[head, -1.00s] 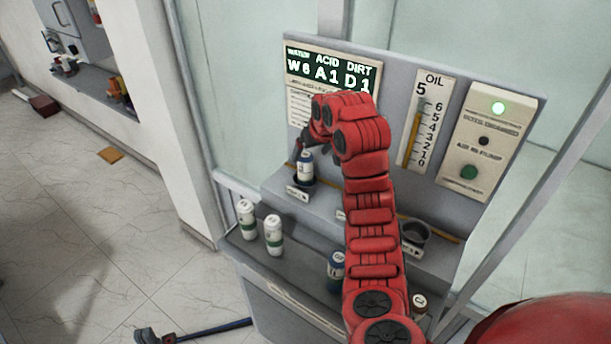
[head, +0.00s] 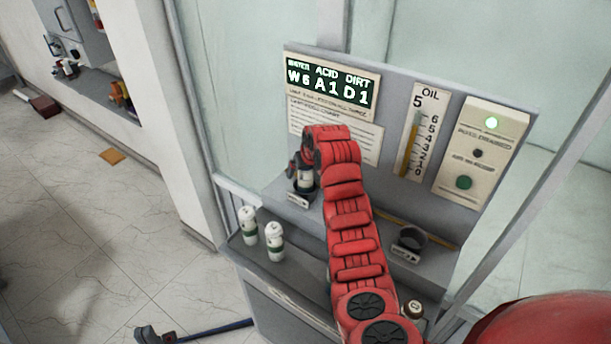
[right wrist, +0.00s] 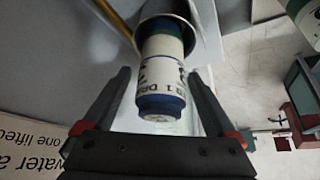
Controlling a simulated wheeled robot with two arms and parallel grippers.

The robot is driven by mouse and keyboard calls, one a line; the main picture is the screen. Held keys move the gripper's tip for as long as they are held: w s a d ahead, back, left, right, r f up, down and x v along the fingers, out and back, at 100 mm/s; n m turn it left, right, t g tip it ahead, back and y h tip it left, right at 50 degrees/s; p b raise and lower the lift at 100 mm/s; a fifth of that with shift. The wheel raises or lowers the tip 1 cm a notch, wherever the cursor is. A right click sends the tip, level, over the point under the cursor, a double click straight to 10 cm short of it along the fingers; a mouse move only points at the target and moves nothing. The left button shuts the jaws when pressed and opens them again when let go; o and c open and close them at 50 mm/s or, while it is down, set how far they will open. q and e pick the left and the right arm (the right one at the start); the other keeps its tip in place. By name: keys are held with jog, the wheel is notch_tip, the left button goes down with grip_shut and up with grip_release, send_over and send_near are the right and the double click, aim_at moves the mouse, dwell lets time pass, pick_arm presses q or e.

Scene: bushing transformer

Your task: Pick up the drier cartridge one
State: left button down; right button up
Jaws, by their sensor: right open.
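The drier cartridge (head: 305,182), white with a blue end, stands in a dark round holder at the left of the grey panel's shelf. In the right wrist view the cartridge (right wrist: 161,85) shows its blue end towards me and part of a label with "1 DR". Its other end sits inside the dark holder (right wrist: 167,27). My right gripper (head: 302,168) is right at the cartridge in the head view. In the right wrist view the open fingers of the right gripper (right wrist: 161,78) lie on either side of the cartridge, with gaps visible. My left gripper is not in view.
Two white canisters with green bands (head: 248,222) (head: 274,240) stand on the lower ledge at left. An empty dark cup (head: 411,240) is on the shelf at right. A bottle (head: 412,309) stands low beside my arm. A blue-handled tool (head: 205,330) lies on the floor.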

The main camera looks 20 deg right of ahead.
jog(key=shift+c, duration=0.4)
grip_shut()
